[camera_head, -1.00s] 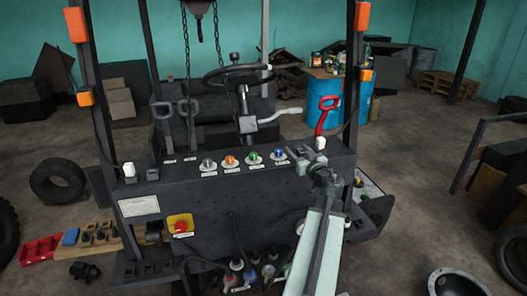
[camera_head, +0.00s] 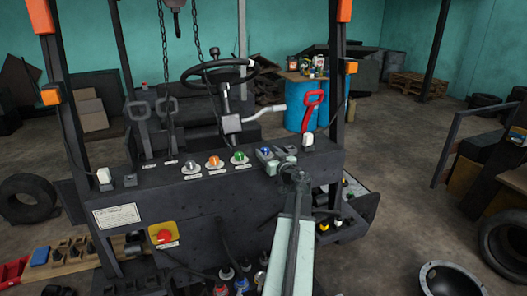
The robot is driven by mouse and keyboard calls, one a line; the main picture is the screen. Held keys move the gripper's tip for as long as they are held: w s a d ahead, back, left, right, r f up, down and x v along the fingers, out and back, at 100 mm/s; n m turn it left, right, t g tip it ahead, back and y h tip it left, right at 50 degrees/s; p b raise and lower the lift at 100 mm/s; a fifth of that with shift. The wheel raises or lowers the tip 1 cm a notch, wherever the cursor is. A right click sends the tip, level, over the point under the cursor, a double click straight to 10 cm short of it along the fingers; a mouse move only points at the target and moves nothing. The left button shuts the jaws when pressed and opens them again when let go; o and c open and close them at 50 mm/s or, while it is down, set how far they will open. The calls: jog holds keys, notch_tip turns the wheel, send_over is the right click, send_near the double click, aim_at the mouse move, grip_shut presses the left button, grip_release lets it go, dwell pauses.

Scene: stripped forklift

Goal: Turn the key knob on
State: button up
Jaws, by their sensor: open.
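The forklift's dark panel (camera_head: 140,192) carries a row of knobs: a grey knob (camera_head: 191,167), an orange knob (camera_head: 214,161), a green knob (camera_head: 239,157) and a blue knob (camera_head: 265,152) at the right. The labels under them are too small to read, so I cannot tell which is the key knob. My gripper (camera_head: 269,155) is open at the blue knob, with its jaws pointing to the upper left. The blue knob partly shows between or just beside the jaws; I cannot tell whether they touch it. The gripper hides the knob's label.
A white-capped switch (camera_head: 308,140) and a red lever handle (camera_head: 313,103) stand right of the gripper. A steering wheel (camera_head: 218,73) and hanging chains are behind the panel. A red button on a yellow plate (camera_head: 163,236) is on the front face.

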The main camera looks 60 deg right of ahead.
aim_at(267, 152)
jog(key=x, duration=0.2)
jog(key=shift+w+d, duration=0.2)
jog(key=shift+w, duration=0.1)
grip_shut()
dwell(0.8)
grip_release()
jog(key=shift+s, duration=0.1)
jog(key=v, duration=0.8)
